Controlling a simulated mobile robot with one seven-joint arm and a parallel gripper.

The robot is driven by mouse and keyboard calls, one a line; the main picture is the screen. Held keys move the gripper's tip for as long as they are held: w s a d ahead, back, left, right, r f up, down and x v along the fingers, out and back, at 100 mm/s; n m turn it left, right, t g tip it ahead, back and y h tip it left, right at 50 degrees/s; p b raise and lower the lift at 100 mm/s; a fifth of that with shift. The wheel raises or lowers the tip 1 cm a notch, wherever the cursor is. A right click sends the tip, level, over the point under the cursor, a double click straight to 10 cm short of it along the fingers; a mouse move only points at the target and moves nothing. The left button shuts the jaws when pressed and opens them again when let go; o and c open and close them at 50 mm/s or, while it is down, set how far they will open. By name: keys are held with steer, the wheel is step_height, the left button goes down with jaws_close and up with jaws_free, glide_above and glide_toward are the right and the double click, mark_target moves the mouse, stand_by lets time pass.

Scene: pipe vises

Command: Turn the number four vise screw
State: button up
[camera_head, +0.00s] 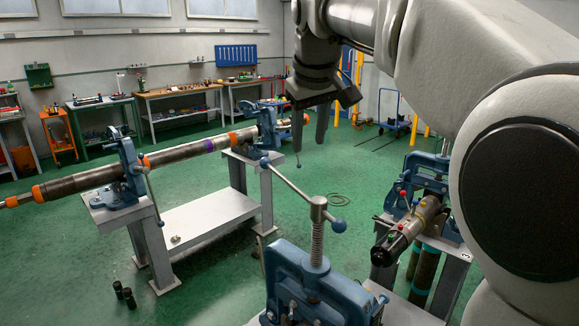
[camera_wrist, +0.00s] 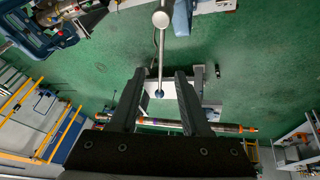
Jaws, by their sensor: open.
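No vise number is readable, so I cannot tell which one is number four. The nearest blue vise (camera_head: 322,288) stands at the bottom centre of the head view, with an upright threaded screw (camera_head: 317,245). A slanted bar handle (camera_head: 297,189) with ball ends crosses the screw's top. My gripper (camera_head: 309,145) is open above and beyond this vise, fingers pointing down. In the wrist view, a ball-ended bar (camera_wrist: 160,60) runs down the middle. Its lower ball lies in the gap between the fingers of my gripper (camera_wrist: 160,76); I cannot tell the depth between them.
A long pipe (camera_head: 180,153) lies through two blue vises, left (camera_head: 128,172) and farther back (camera_head: 268,128), on a grey stand. Another vise (camera_head: 425,172) with a dark-ended pipe (camera_head: 398,238) stands at right. Workbenches (camera_head: 180,92) line the back wall. Green floor between is mostly clear.

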steer(key=w+a+r, duration=0.2)
steer(key=w, duration=0.1)
glide_toward(292, 184)
steer(key=shift+n, duration=0.4)
steer(key=x, duration=0.7)
steer(key=shift+w+f+p, duration=0.25)
steer(key=shift+f+p, duration=0.1)
steer(key=shift+c, duration=0.4)
jaws_close()
